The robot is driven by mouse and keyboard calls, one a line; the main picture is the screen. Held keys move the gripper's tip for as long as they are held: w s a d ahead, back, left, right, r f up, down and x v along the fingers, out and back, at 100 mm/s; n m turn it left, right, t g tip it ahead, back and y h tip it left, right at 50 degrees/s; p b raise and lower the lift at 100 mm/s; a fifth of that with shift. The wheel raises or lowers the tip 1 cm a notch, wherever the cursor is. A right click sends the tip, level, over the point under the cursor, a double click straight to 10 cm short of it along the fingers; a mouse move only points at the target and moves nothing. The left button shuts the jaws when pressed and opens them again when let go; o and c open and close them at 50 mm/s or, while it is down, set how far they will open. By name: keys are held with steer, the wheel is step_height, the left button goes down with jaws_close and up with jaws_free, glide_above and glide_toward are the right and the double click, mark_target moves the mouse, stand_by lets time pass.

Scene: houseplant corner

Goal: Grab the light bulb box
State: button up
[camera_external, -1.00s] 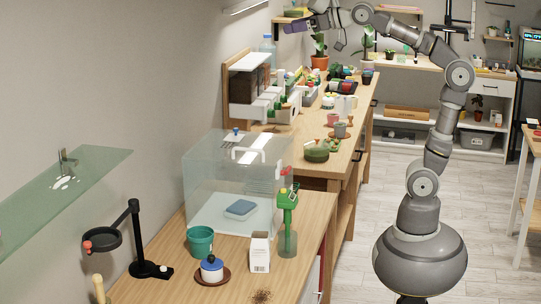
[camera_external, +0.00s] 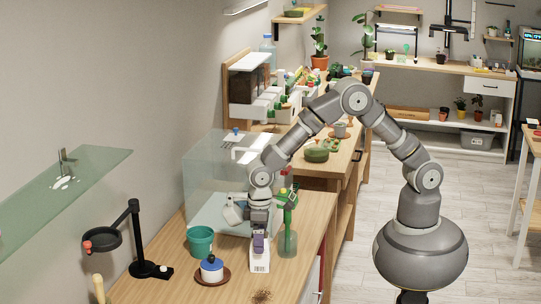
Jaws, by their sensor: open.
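A small white carton, which looks like the light bulb box (camera_external: 260,265), stands upright near the front edge of the wooden bench. My gripper (camera_external: 259,250) points straight down at it, with its purple part over the top of the box. The jaws are open. The gripper covers the upper part of the box, and I cannot tell whether the fingers are beside it or just above it.
A green-topped bottle (camera_external: 287,240) stands close to the right of the box. A blue-lidded white pot (camera_external: 212,266) on a brown saucer and a teal pot (camera_external: 200,241) are to the left. A clear case (camera_external: 205,170) stands behind. Some brown crumbs (camera_external: 261,296) lie in front.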

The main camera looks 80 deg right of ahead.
step_height(320, 180, down, 5)
steer(key=shift+d+b, duration=0.15)
steer(key=shift+b, duration=0.85)
steer(key=shift+w+r, duration=0.1)
steer(key=c, duration=1)
steer(key=shift+c, duration=0.2)
